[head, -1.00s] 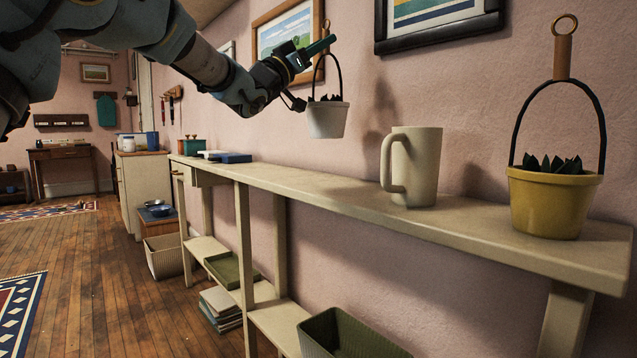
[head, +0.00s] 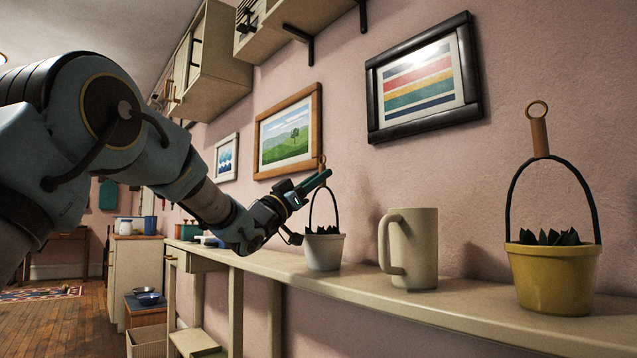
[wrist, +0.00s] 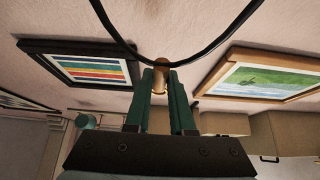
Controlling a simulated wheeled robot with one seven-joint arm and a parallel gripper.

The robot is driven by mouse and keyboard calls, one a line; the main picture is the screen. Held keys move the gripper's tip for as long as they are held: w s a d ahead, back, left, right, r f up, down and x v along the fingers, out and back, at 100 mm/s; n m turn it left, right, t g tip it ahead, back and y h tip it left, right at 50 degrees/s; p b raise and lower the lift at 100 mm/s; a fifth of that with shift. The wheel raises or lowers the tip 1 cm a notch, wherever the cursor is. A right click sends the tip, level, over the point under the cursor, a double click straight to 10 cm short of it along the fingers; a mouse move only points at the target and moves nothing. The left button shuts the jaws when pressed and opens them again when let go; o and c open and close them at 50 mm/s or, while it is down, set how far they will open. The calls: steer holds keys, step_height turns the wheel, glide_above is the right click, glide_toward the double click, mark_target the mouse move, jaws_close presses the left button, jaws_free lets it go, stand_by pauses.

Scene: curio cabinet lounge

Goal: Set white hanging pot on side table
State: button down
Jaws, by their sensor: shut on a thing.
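The white hanging pot (head: 323,253) has a black wire handle and dark leaves. In the head view it is upright at the top of the long cream side table (head: 455,301); whether its base touches the surface I cannot tell. My gripper (head: 324,176) is shut on the pot's brown grip at the top of the handle. In the wrist view, the green fingers of my gripper (wrist: 161,78) close around that grip (wrist: 160,72), with the black handle (wrist: 165,58) curving past. The pot's body is not visible in the wrist view.
A cream mug (head: 413,248) stands to the right of the white pot. A yellow hanging pot (head: 553,280) stands farther right. Framed pictures (head: 424,78) hang on the wall behind, and wall cabinets (head: 215,62) are above. Small items (head: 190,231) sit at the table's far end.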

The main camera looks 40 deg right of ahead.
steer(key=c, duration=0.8)
jaws_free()
steer(key=shift+o, duration=0.2)
steer(key=shift+a, duration=0.15)
steer(key=v, duration=1.1)
steer(key=shift+a+f+p, duration=0.3)
steer(key=shift+p, duration=0.1)
steer(key=shift+w, duration=0.1)
